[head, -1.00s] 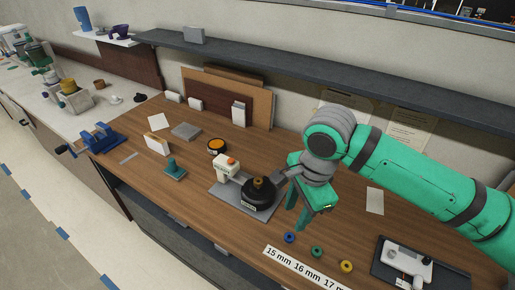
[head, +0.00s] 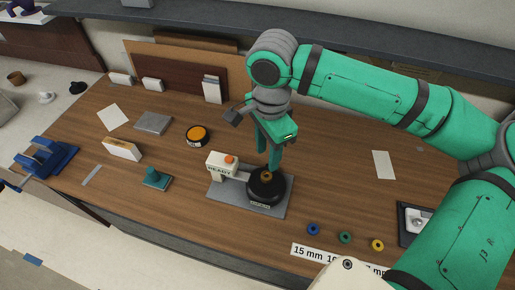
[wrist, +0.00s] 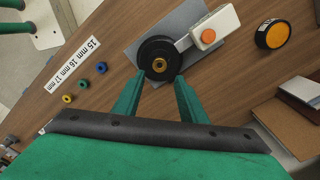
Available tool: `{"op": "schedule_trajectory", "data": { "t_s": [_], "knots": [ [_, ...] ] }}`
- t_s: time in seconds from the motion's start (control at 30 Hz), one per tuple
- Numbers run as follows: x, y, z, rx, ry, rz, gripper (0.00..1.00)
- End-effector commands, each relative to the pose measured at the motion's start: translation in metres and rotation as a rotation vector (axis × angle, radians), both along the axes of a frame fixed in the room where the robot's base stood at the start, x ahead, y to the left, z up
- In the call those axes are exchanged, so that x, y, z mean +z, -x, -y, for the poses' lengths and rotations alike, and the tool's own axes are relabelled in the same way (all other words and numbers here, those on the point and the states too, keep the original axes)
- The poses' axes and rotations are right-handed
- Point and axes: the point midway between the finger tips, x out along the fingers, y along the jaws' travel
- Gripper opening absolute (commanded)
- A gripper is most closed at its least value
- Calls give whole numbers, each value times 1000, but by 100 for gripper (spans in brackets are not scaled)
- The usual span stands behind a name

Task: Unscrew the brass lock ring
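The brass lock ring (head: 267,176) sits on top of a round black holder (head: 265,190). In the wrist view the ring (wrist: 159,65) shows as a small brass circle with a dark centre, in the middle of the black disc (wrist: 150,52). My gripper (head: 273,166) points down just above the ring in the head view. In the wrist view its two green fingers (wrist: 156,88) are spread apart with nothing between them, their tips near the disc's lower edge. Whether the fingertips are level with the ring I cannot tell.
A white unit with an orange button (head: 222,164) joins the holder on a grey plate (head: 222,200). Blue (head: 313,229), green (head: 345,237) and yellow (head: 378,245) rings lie by a size strip (head: 312,253). An orange-topped puck (head: 197,135) stands behind left.

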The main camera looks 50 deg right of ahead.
Motion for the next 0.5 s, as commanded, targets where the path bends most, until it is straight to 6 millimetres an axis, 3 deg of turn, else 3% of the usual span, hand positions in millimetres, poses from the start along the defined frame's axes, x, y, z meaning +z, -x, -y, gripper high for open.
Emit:
{"op": "schedule_trajectory", "data": {
  "t_s": [0.5],
  "knots": [
    [-59,2,1,-4,-1,-2,38]
  ]
}}
